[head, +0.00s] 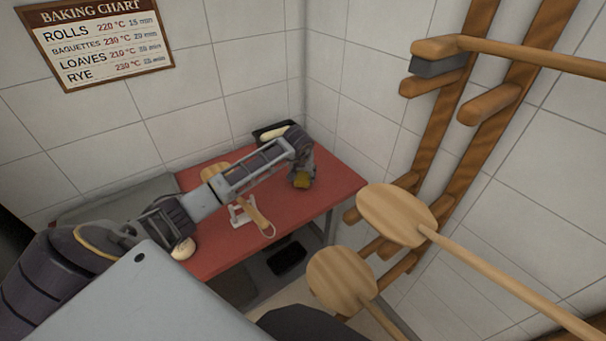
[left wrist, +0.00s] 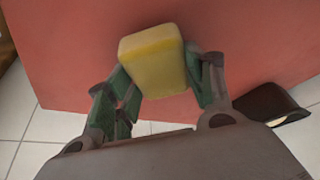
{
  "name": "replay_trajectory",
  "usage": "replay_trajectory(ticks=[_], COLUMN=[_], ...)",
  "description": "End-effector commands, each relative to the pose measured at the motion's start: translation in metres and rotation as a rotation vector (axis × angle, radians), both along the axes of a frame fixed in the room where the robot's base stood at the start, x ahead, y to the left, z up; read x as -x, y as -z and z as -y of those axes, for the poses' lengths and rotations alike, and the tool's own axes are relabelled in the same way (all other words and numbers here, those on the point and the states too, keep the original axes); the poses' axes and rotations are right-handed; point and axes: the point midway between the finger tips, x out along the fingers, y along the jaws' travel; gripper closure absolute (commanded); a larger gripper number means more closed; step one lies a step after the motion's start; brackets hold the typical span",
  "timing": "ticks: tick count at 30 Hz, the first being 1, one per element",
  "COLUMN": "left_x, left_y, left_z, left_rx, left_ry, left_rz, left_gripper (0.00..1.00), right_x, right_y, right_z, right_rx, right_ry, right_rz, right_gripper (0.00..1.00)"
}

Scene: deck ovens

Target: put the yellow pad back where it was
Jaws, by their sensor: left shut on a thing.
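The yellow pad (left wrist: 155,65) is a small block held between the fingers of my left gripper (left wrist: 160,85). In the head view the yellow pad (head: 302,181) shows under my left gripper (head: 302,177), over the right part of the red tabletop (head: 240,252). The red tabletop also fills the back of the left wrist view (left wrist: 70,50). I cannot tell whether the pad touches the table. My right gripper is not in view.
A wooden-handled tool (head: 256,214) rests on a white stand (head: 238,214) mid-table. A dark tray (head: 262,134) with a pale loaf lies at the back. A round bun (head: 183,249) is at the front left. Wooden peels (head: 396,214) hang at the right wall.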

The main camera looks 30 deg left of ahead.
Motion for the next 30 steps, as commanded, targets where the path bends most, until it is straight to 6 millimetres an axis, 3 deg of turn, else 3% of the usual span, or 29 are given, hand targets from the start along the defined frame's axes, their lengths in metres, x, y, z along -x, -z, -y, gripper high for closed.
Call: replay_trajectory(ticks=[16,17,22,30], left_x=[0.0000,-0.0001,-0.0001,-0.0001], left_y=[0.0070,0.0070,0.0066,0.0066], left_z=[0.0000,0.0001,0.0001,0.0002], left_rx=[-0.001,0.000,0.000,0.000], left_ry=[0.001,0.001,0.001,0.000], left_rz=[-0.001,0.000,0.000,0.000], left_gripper=[0.66,0.46,0.24,0.22], right_x=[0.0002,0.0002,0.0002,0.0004], right_y=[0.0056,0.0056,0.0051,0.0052], right_z=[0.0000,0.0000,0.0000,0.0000], right_rx=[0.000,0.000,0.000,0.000], right_ry=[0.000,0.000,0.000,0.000], right_rz=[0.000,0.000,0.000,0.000], right_gripper=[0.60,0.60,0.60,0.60])
